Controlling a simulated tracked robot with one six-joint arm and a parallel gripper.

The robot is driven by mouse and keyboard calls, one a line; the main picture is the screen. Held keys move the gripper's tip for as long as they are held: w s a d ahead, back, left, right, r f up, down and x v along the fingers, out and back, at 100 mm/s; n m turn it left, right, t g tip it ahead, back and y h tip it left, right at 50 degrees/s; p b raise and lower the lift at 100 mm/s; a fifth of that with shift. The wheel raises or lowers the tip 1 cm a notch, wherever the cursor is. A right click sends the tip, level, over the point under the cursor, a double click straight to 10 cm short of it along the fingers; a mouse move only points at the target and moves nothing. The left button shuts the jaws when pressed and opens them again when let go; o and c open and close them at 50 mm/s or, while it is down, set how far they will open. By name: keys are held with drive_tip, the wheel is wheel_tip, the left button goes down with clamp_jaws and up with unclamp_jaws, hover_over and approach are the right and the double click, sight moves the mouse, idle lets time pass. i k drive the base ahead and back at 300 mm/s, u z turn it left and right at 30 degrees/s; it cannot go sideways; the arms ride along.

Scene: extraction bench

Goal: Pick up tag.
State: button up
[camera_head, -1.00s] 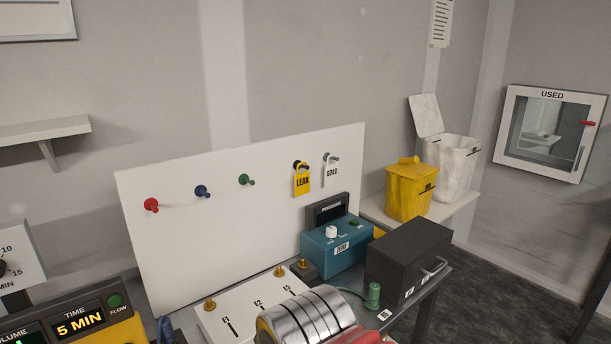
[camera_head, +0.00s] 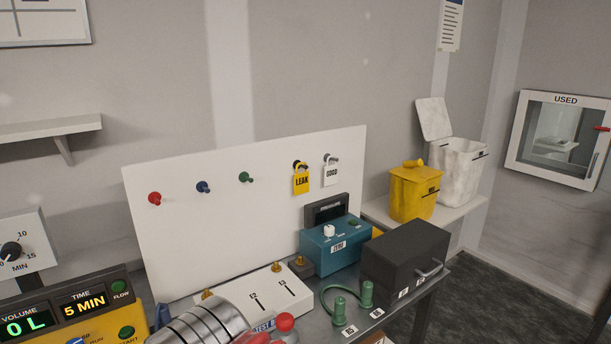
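Two padlock-shaped tags hang on pegs at the right side of the white upright board (camera_head: 225,230). The yellow tag (camera_head: 301,188) reads LEAK. The white tag (camera_head: 331,182) to its right reads GOOD. Nothing touches either tag. The frames do not show which of them the task means. The fingers of my gripper cannot be made out. A banded silver part, which may be my arm, shows at the bottom edge, well below the tags.
Red (camera_head: 155,198), blue (camera_head: 203,187) and green (camera_head: 246,177) pegs on the board are empty. Below the tags stand a teal box (camera_head: 330,252) and a black case (camera_head: 404,255). Green fittings (camera_head: 339,311) with a hose lie in front. A yellow bin (camera_head: 413,195) stands to the right.

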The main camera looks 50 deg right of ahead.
sight(331, 172)
drive_tip(key=u, duration=1.4)
drive_tip(key=k, duration=1.55)
drive_tip(key=z, duration=1.45)
